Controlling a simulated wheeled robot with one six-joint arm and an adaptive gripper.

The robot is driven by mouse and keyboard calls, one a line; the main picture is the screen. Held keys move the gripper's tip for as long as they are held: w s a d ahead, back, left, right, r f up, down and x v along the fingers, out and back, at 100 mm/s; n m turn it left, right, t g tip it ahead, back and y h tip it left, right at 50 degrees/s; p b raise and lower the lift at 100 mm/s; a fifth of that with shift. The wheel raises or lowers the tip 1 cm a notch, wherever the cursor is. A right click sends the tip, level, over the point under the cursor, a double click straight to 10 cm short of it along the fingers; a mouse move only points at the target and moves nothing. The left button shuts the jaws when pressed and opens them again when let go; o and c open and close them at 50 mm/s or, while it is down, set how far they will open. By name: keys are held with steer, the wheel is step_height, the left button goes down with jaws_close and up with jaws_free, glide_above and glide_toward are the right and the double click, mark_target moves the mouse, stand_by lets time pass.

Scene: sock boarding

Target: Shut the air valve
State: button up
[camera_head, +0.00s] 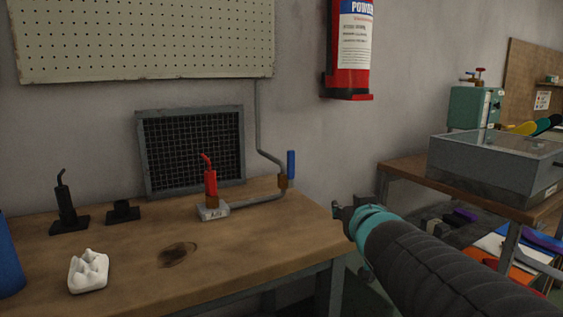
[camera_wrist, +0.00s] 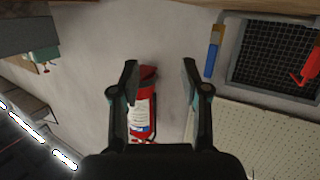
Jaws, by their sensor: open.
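A valve with a blue lever (camera_head: 291,164) and a brass body (camera_head: 283,182) sits on a grey pipe at the back right of the wooden bench. The lever stands upright. The pipe leads along the bench to a block labelled "AIR" (camera_head: 213,211) carrying a red nozzle (camera_head: 210,186). In the wrist view, the blue lever (camera_wrist: 211,60) is right of the fingers, apart from them. My gripper (camera_head: 342,212) is right of and nearer than the valve in the head view. In the wrist view my gripper (camera_wrist: 160,70) is open with nothing held.
A red fire extinguisher (camera_head: 350,55) hangs on the wall and shows behind the fingers in the wrist view (camera_wrist: 145,100). A mesh vent (camera_head: 193,150) stands behind the nozzle. A white tray (camera_head: 88,270) and black stands (camera_head: 68,210) are on the bench's left.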

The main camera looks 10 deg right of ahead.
mark_target(292, 162)
steer(key=w+a+r+n+y, duration=0.1)
steer(key=w+a+y, duration=0.1)
steer(key=w, duration=0.4)
steer(key=w+a+r+n+t+y, duration=0.1)
steer(key=w+a+r+n+y, duration=0.1)
steer(key=w, duration=0.4)
steer(key=w+a+r+n+y, duration=0.1)
steer(key=w+a+y, duration=0.3)
steer(key=w, duration=0.3)
steer(key=shift+a+r+n+t, duration=0.25)
steer(key=shift+n+t, duration=0.05)
steer(key=shift+t, duration=0.1)
jaws_close()
